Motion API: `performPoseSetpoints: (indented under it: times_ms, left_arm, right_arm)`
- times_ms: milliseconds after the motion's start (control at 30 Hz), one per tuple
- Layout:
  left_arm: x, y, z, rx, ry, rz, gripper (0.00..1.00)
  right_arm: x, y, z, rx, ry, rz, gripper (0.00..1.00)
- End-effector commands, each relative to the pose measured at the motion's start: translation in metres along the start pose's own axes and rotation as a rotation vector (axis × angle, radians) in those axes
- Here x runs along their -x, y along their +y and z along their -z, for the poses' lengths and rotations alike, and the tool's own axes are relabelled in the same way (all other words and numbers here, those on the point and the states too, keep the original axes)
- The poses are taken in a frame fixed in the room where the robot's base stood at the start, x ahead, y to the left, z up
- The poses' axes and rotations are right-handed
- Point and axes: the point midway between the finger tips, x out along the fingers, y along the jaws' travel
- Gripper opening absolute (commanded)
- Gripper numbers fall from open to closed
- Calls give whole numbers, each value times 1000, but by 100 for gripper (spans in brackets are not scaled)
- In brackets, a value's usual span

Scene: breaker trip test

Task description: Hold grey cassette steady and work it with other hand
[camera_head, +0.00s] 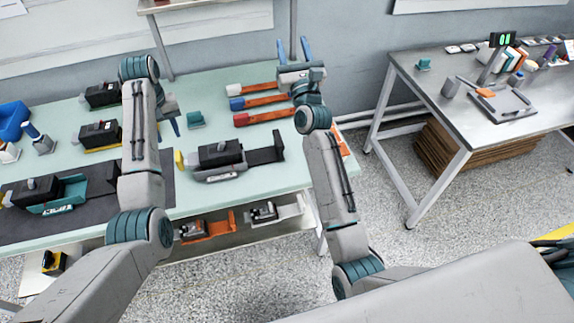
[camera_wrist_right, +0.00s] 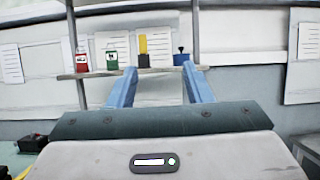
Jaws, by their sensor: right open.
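The grey cassette (camera_head: 222,175) lies near the front edge of the pale green bench, with a black breaker block (camera_head: 220,152) in it and a dark extension at its right. My left gripper (camera_head: 174,124) is partly hidden behind its own arm, above the bench and behind and left of the cassette; its finger gap does not show clearly. My right gripper (camera_head: 293,48) is open and empty at the bench's back right, apart from the cassette. In the right wrist view its two blue fingers (camera_wrist_right: 155,88) stand wide apart, facing the wall and shelf.
A teal cassette (camera_head: 60,197) with a black block lies on the dark mat at left. Orange-based pieces with white, blue and red ends (camera_head: 262,101) lie near my right gripper. Black breakers (camera_head: 100,135) stand at back left. A grey side table (camera_head: 460,90) stands at right.

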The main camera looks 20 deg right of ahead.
Motion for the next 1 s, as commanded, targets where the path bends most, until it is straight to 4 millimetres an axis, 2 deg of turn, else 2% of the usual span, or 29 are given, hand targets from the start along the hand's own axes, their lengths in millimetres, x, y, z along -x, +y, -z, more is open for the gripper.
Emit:
performPoseSetpoints:
  times_ms: [33,100,300,433,600,700,767,867,1000]
  left_arm:
    - [-1,0,0,0,0,0,36]
    - [0,0,0,0,0,0,36]
    - [0,0,0,0,0,0,36]
    - [0,0,0,0,0,0,36]
    - [0,0,0,0,0,0,36]
    - [0,0,0,0,0,0,36]
    - [0,0,0,0,0,0,36]
    - [0,0,0,0,0,0,36]
    - [0,0,0,0,0,0,36]
  right_arm:
    - [25,9,30,-60,43,15,45]
    - [52,15,63,-82,96,23,45]
    - [133,31,146,-59,260,18,45]
    - [182,40,185,-40,346,7,45]
    - [224,48,213,-25,418,-7,45]
    - [235,50,221,-20,437,-11,45]
    - [236,51,223,-19,441,-12,45]
    - [229,51,228,-18,443,-13,45]
    - [208,52,236,-18,441,-13,45]
